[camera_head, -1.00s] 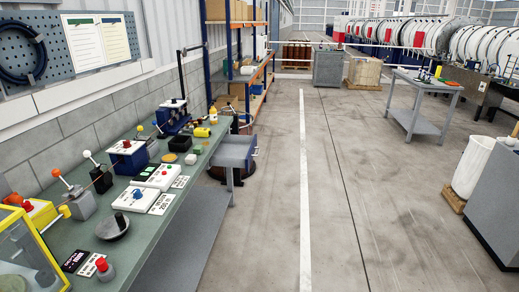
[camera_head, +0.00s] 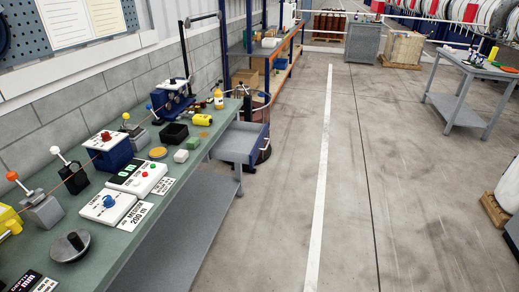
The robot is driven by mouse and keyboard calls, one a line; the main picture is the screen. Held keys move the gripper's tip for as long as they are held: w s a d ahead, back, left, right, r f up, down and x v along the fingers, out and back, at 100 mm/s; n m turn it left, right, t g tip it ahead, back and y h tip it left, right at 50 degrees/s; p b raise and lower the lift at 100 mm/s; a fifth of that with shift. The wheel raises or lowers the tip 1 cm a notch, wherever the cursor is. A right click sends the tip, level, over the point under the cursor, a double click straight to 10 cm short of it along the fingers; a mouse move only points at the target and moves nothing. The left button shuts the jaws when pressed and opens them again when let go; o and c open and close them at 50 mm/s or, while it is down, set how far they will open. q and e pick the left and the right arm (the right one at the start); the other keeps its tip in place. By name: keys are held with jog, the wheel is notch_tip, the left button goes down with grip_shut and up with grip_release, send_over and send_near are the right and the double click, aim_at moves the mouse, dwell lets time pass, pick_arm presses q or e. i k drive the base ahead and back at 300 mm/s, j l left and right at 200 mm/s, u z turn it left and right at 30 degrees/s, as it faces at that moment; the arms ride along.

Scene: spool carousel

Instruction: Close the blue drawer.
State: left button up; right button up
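The blue drawer (camera_head: 262,146) is at the far end of the green workbench, on its right side. It stands pulled out past the bench edge, with its grey inside showing and a light handle at its front. Neither of my grippers shows in the head view.
A blue shelf rack (camera_head: 262,45) stands behind the drawer. The floor (camera_head: 290,215) right of the bench is clear.

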aim_at(242, 142)
jog(key=i+u, duration=0.15)
jog(key=u, duration=0.25)
jog(key=i+l+u, duration=0.15)
jog(key=u, duration=0.25)
jog(key=i+l+u, duration=0.1)
jog(key=i+l, duration=0.25)
jog(key=i+l+u, duration=0.15)
jog(key=i+l, duration=0.2)
jog(key=i+l+u, duration=0.1)
jog(key=i+l, duration=0.2)
jog(key=l, duration=0.25)
